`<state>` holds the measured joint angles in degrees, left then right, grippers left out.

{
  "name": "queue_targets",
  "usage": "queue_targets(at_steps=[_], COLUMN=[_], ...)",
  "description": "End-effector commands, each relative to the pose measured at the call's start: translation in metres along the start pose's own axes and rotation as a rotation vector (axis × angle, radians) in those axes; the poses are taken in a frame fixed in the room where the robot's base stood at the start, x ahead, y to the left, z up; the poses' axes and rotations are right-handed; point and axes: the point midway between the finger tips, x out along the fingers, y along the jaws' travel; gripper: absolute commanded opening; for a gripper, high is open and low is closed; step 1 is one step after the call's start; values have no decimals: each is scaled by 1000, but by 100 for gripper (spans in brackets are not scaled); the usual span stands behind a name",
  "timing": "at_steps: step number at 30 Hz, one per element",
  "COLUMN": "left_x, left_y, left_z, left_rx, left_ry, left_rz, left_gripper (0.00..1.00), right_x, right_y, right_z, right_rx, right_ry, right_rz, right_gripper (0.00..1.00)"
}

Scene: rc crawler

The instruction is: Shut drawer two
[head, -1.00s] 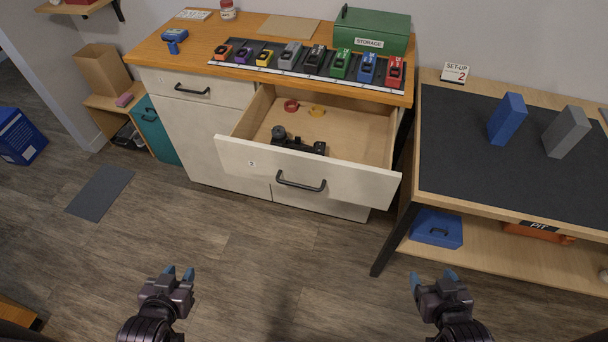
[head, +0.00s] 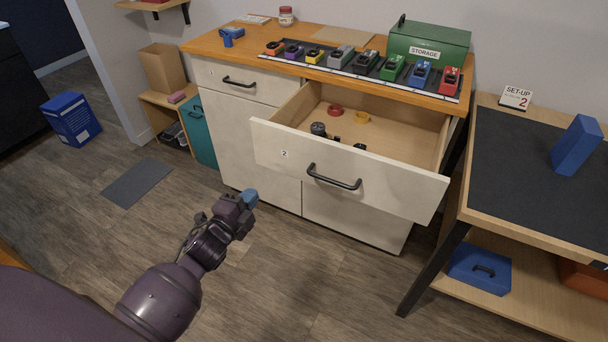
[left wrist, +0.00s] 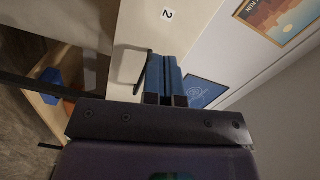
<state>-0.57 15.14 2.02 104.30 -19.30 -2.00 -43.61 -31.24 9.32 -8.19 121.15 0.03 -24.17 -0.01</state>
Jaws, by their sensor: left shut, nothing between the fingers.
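Drawer two (head: 280,160) is pulled open from the white cabinet under the wooden counter. Its front has a small "2" label and a black bar handle (head: 333,178). My left gripper (head: 250,198) is shut and empty, below and left of the drawer front. In the left wrist view, its blue fingers (left wrist: 165,78) show together, with the drawer front (left wrist: 133,55) and handle (left wrist: 143,72) beyond. I cannot tell whether they touch. My right gripper is out of view.
Drawer one (head: 235,82) is shut. A workbench (head: 520,165) with a blue block (head: 577,145) stands at the right. Floor before the cabinet is clear apart from a grey mat (head: 137,183).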

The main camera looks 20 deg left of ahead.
Motion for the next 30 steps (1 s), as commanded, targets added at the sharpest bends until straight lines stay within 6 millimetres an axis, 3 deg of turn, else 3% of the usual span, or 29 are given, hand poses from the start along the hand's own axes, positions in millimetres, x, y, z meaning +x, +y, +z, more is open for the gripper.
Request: queue_targets(at_steps=[4,11,30], left_x=[0,7,102], left_y=[-6,-6,-6], left_z=[-5,-6,-9], left_rx=[161,212,207], left_ry=[27,30,30], left_rz=[-31,-35,-31], left_gripper=[0,0,0], right_x=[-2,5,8], right_y=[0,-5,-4], right_z=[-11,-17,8], right_rx=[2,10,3], right_ry=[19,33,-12], right_rz=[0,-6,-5], right_gripper=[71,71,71])
